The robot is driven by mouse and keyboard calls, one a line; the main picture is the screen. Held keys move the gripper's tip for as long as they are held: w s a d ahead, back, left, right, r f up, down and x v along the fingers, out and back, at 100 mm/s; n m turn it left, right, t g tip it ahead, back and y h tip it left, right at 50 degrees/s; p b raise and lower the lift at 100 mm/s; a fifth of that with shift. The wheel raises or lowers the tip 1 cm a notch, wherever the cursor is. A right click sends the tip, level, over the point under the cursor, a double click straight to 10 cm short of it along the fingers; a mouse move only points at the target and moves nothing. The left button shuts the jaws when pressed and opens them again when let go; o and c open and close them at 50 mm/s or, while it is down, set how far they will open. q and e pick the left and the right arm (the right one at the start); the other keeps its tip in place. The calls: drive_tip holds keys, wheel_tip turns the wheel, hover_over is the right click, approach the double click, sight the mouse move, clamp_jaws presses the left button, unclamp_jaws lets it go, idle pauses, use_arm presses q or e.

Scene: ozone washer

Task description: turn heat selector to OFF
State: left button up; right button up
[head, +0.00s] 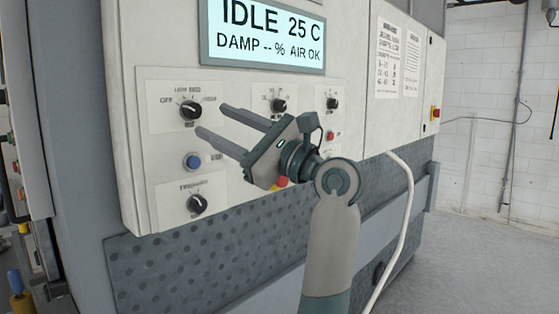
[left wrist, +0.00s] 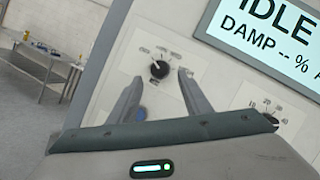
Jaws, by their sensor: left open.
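The heat selector is a round black knob (head: 191,110) on a pale label plate at the upper left of the washer's panel. Its plate reads OFF at the left, with further marks above and HIGH at the right. A pale mark shows on the knob's upper left side, but I cannot tell its exact setting. My left gripper (head: 210,118) is open, with its fingers pointing at the panel just right of and below the knob. In the left wrist view the knob (left wrist: 159,69) shows between and slightly beyond the fingertips (left wrist: 160,77). Contact is not visible. My right gripper is not in view.
A blue button (head: 192,162) and another black knob (head: 197,204) sit below. Two more knobs (head: 278,106) (head: 332,103) are to the right. The display (head: 265,35) above reads IDLE 25 C. A pale hose (head: 407,220) hangs at right.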

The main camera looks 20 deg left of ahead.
use_arm(q)
drive_tip(key=b+v, duration=0.3)
drive_tip(key=v, duration=1)
drive_tip(key=shift+b, duration=0.3)
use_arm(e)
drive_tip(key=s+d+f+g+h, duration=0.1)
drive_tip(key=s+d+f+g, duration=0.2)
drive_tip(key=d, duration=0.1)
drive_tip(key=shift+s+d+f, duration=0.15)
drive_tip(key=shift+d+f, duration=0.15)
